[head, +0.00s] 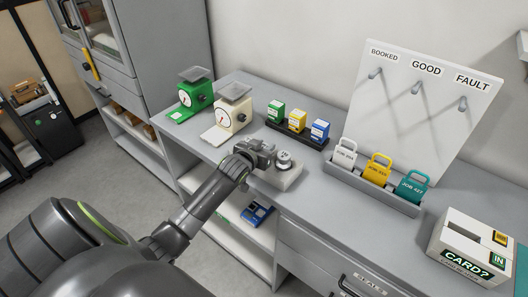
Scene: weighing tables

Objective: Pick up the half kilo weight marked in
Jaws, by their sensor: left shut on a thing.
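A small silver weight (284,160) stands at a pale grey block (284,178) near the front edge of the grey bench. Its marking is too small to read. My left gripper (273,157) reaches in from the left at the weight's height and is shut on it. The gripper's fingers hide the weight's left side. I cannot tell whether the weight is clear of the block. My right gripper is not in view.
A green scale (196,97) and a cream scale (233,115) stand behind to the left. Green, yellow and blue boxes (298,121) sit in a dark tray. A rack of job tags (376,171) stands below a hook board (411,112). A card box (470,246) is at right.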

